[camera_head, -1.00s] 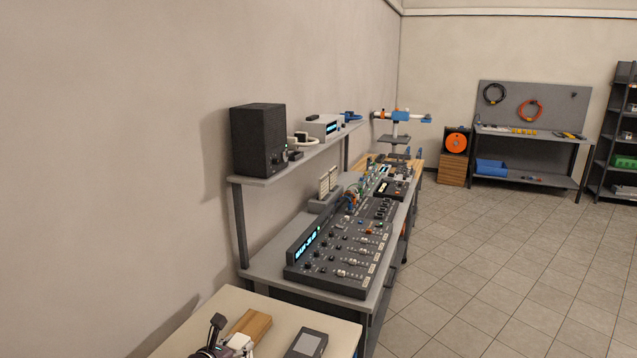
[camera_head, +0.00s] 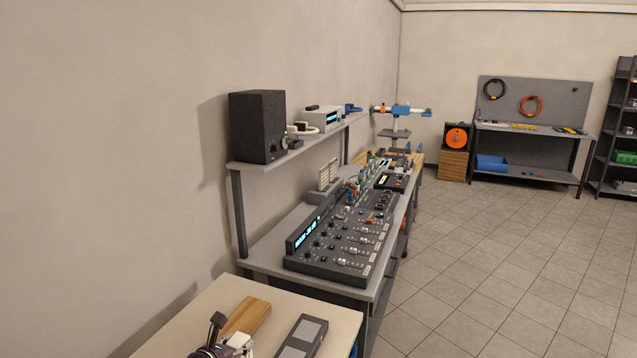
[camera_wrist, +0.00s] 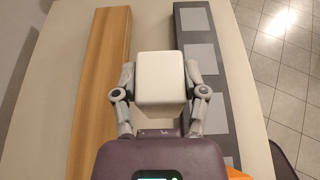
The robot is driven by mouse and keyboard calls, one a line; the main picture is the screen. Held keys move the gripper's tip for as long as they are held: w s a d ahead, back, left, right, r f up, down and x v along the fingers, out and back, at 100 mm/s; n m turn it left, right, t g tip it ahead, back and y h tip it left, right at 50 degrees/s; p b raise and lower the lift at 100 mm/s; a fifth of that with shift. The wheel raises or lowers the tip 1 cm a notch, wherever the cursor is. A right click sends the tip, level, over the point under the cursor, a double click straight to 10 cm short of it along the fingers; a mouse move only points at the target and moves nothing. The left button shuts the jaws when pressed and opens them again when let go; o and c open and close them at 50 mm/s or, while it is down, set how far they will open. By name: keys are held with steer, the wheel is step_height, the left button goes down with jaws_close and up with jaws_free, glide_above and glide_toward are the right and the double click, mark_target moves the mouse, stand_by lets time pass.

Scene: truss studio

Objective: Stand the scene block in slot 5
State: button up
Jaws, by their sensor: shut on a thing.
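A white block (camera_wrist: 161,80) with rounded edges is between the fingers of my gripper (camera_wrist: 160,72) in the wrist view. My gripper is shut on it, with a finger on each side. A dark strip (camera_wrist: 196,75) with several light grey square pads runs along the right of the block. I cannot read any numbers on the pads, so I cannot tell which is slot 5. In the head view, my gripper (camera_head: 228,345) is at the bottom edge, left of the dark strip (camera_head: 305,334), and is partly cut off.
A wooden bar (camera_wrist: 100,80) lies on the cream table (camera_wrist: 50,90), left of the held block. Beyond the table, a grey bench (camera_head: 262,258) carries a mixing console (camera_head: 340,245). A black speaker (camera_head: 257,127) stands on the shelf above. Tiled floor (camera_head: 480,270) is open on the right.

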mark_target(236, 341)
steer(key=shift+r, duration=0.15)
step_height(236, 341, up, 17)
steer(key=p, duration=1.7)
steer(key=shift+s+a, duration=0.1)
steer(key=shift+a, duration=0.05)
